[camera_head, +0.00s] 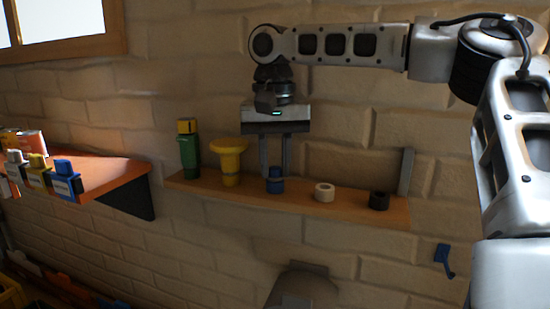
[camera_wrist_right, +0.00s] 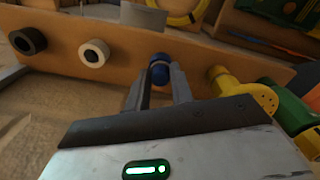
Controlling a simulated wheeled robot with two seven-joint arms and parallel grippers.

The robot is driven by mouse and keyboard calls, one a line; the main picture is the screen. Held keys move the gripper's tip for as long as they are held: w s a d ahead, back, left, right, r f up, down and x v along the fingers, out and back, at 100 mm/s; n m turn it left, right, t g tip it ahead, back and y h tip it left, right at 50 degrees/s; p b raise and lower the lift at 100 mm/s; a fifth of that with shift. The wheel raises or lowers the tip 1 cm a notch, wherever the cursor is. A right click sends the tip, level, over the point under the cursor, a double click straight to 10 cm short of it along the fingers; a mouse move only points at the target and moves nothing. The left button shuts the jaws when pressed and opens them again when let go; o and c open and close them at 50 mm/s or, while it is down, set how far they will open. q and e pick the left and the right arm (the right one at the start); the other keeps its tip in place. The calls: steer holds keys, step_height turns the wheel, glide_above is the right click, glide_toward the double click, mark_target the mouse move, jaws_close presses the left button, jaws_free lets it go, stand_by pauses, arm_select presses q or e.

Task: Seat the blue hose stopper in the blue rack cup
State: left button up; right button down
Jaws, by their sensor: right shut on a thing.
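The blue hose stopper (camera_head: 275,181) is upright at the wooden wall shelf, between the yellow funnel-shaped piece and the white ring. My right gripper (camera_head: 275,160) points down from above, its two fingers shut on the stopper. In the right wrist view the stopper (camera_wrist_right: 159,70) sits between the fingertips of the right gripper (camera_wrist_right: 159,85). I cannot tell whether its base touches the shelf. No blue rack cup can be clearly made out. A blue-topped blue container (camera_head: 64,184) stands on the left shelf. My left gripper is not in view.
The wooden wall shelf (camera_head: 340,213) also holds a green yellow-capped bottle (camera_head: 188,150), a yellow funnel-shaped piece (camera_head: 229,158), a white ring (camera_head: 324,192) and a black ring (camera_head: 379,201). The left shelf (camera_head: 110,176) has bare room at its right. A blue hook (camera_head: 444,257) hangs on the wall.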

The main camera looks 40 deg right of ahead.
stand_by(0.3)
steer(key=c, duration=1.1)
jaws_free()
steer(key=shift+c, duration=0.2)
step_height(320, 180, up, 16)
steer(key=p, duration=0.1)
steer(key=shift+a+f, duration=0.1)
